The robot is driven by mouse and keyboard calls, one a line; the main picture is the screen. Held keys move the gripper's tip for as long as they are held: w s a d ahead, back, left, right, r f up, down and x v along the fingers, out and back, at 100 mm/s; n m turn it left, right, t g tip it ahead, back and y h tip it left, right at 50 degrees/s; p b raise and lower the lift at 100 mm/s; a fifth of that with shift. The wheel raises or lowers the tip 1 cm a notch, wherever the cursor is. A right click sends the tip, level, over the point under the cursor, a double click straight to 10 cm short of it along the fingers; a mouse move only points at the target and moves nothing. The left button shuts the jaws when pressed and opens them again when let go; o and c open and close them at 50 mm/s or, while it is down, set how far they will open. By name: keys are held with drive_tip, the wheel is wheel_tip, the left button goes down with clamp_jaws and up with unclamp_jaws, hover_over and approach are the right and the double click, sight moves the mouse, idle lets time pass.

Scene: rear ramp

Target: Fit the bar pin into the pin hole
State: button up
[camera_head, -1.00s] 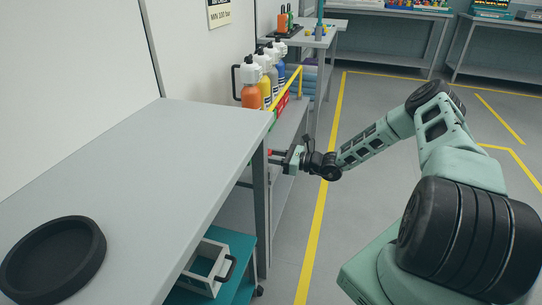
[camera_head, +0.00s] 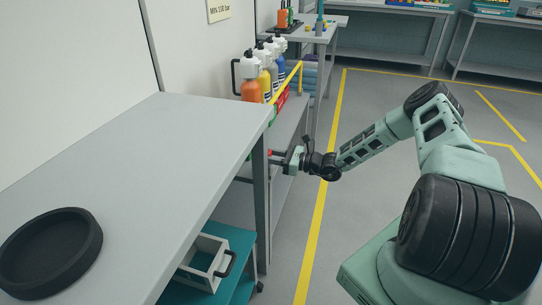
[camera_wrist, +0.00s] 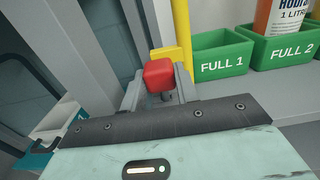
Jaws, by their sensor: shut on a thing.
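My gripper (camera_head: 275,156) is beside the right edge of the near grey table, in front of the shelf with the bottles. In the wrist view, my gripper (camera_wrist: 160,92) is shut on a red block-shaped knob (camera_wrist: 158,73), which I take to be the head of the bar pin. The pin's shaft is hidden. A yellow piece (camera_wrist: 168,53) is right behind the knob, at the foot of a yellow post (camera_wrist: 181,25). I cannot see the pin hole or tell whether the pin is in it.
A yellow bar (camera_head: 289,84) runs in front of several bottles (camera_head: 251,88). Green bins (camera_wrist: 222,55) stand right of the post. A black round tray (camera_head: 50,255) lies on the grey table (camera_head: 140,165). A white crate (camera_head: 205,262) sits below. The floor to the right is open.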

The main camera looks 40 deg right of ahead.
drive_tip(key=shift+f+b, duration=0.4)
drive_tip(key=shift+f, duration=0.45)
drive_tip(key=o, duration=1.2)
drive_tip(key=shift+c, duration=0.2)
drive_tip(key=v, duration=1.7)
drive_tip(key=shift+p, duration=0.4)
drive_tip(key=shift+s, duration=0.15)
